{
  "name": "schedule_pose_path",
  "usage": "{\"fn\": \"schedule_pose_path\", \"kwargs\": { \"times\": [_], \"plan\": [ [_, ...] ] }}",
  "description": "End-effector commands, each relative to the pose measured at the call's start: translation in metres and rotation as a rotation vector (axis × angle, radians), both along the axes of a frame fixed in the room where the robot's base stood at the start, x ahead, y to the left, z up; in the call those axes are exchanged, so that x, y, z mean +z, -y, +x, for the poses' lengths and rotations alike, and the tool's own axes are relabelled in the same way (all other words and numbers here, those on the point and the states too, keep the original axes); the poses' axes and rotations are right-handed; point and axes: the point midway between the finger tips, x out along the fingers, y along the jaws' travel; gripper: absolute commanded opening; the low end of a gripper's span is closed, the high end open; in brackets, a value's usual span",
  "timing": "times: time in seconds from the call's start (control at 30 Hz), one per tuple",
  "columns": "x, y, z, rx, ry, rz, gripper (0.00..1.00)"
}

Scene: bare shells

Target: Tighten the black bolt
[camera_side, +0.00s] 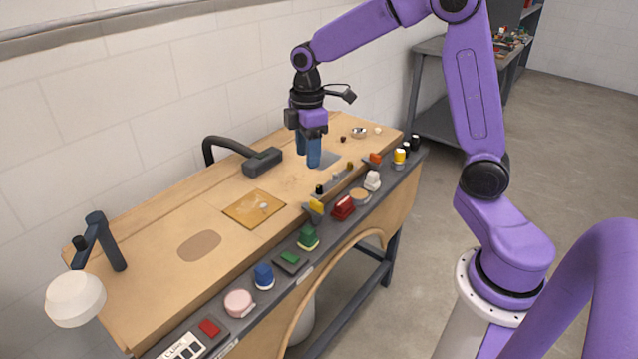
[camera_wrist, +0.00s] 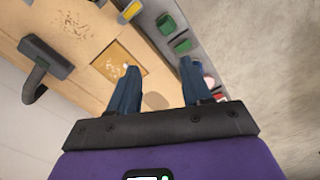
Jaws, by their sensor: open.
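A small black peg-like piece, which looks like the black bolt (camera_side: 319,190), stands upright on the strip along the bench's front edge, just behind a yellow part (camera_side: 316,206). A grey one (camera_side: 335,177) and a brownish one (camera_side: 350,166) stand in line to its right. My gripper (camera_side: 308,162) hangs above the bench, pointing down, behind and slightly left of the black bolt, and is apart from it. Its two blue fingers are spread with nothing between them in the wrist view (camera_wrist: 158,72). I cannot make out the black bolt in the wrist view.
The front ledge carries several coloured parts, among them a red block (camera_side: 343,207), a green one (camera_side: 308,237) and a blue one (camera_side: 264,276). A black bent-neck fixture (camera_side: 263,162) stands at the back. A yellowish plate (camera_side: 254,208) lies mid-bench. The left bench top is mostly clear.

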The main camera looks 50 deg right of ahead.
Motion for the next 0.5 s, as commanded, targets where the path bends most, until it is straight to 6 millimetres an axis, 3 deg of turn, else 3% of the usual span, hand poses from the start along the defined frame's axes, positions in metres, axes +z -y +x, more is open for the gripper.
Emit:
{"fn": "schedule_pose_path", "kwargs": {
  "times": [0.1, 0.3, 0.5],
  "plan": [
    [-0.009, 0.042, 0.035, -0.009, -0.005, -0.002, 0.49],
    [-0.023, 0.106, 0.068, -0.006, -0.008, -0.004, 0.49],
    [-0.030, 0.137, 0.078, 0.000, -0.009, -0.004, 0.49]
  ]
}}
